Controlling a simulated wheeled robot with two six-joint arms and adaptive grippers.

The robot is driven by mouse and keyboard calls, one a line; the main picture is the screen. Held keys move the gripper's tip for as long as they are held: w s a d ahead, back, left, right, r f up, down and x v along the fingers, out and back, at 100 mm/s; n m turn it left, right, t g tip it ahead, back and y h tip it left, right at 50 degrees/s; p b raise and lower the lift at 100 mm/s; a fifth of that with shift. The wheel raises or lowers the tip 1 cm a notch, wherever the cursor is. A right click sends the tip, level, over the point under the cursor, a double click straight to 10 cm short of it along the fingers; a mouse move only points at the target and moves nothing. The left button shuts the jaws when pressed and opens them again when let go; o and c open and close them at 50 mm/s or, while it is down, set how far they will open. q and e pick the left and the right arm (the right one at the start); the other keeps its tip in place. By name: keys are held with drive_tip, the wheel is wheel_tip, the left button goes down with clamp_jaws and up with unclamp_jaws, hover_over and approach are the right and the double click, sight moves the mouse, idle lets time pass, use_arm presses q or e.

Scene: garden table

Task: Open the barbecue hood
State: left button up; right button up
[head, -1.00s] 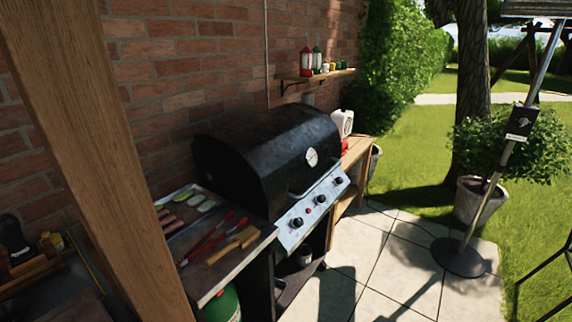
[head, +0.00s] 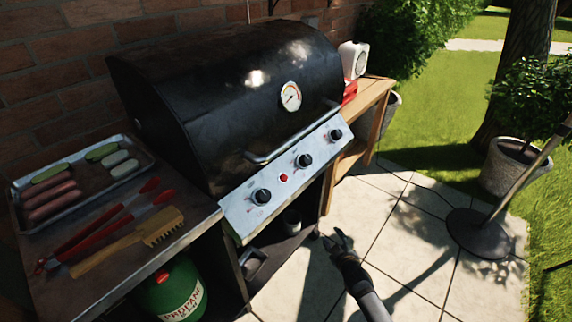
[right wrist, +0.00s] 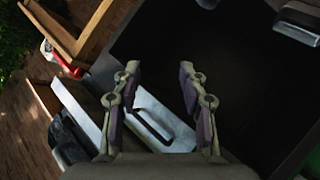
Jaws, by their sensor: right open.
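The barbecue hood (head: 215,95) is black and rounded and is closed over the grill. A round thermometer (head: 291,96) sits on its front. A silver bar handle (head: 290,140) runs along its lower front edge, above the control panel (head: 262,195) with several black knobs. My right gripper (head: 338,240) is open and empty. In the head view it appears over the paving, below and in front of the grill. In the right wrist view the open fingers (right wrist: 160,88) show with part of a pale panel behind them. My left gripper is not in view.
A side shelf (head: 120,275) at the left carries a tray (head: 150,158) of sausages and vegetables, red tongs (head: 110,222) and a brush (head: 158,228). A green propane bottle (head: 172,292) stands below. A wooden bench (head: 372,100) adjoins on the right. Paving in front is mostly clear.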

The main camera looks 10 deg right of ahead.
sight(306, 130)
drive_tip(key=w+a+r+n+t+b, duration=0.2)
drive_tip(key=w+r+t+b, duration=0.3)
drive_tip(key=r, duration=0.4)
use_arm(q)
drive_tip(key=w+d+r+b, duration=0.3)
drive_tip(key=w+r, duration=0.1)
use_arm(e)
drive_tip(key=a+r+n+t+y, duration=0.2)
drive_tip(key=r+n+t+y, duration=0.15)
drive_tip(key=r, duration=0.85)
drive_tip(key=a+r+n+t+y, duration=0.25)
drive_tip(key=r+n, duration=0.25)
drive_tip(key=r, duration=0.7)
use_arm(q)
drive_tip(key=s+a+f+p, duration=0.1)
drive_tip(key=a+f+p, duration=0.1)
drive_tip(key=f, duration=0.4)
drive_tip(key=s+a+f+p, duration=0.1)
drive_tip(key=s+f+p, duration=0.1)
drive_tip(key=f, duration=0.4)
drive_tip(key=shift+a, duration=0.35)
use_arm(e)
drive_tip(key=x, duration=0.9)
drive_tip(key=shift+w+a, duration=0.25)
drive_tip(key=shift+w, duration=0.2)
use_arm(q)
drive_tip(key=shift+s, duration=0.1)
use_arm(e)
clamp_jaws()
drive_tip(key=shift+g, duration=0.3)
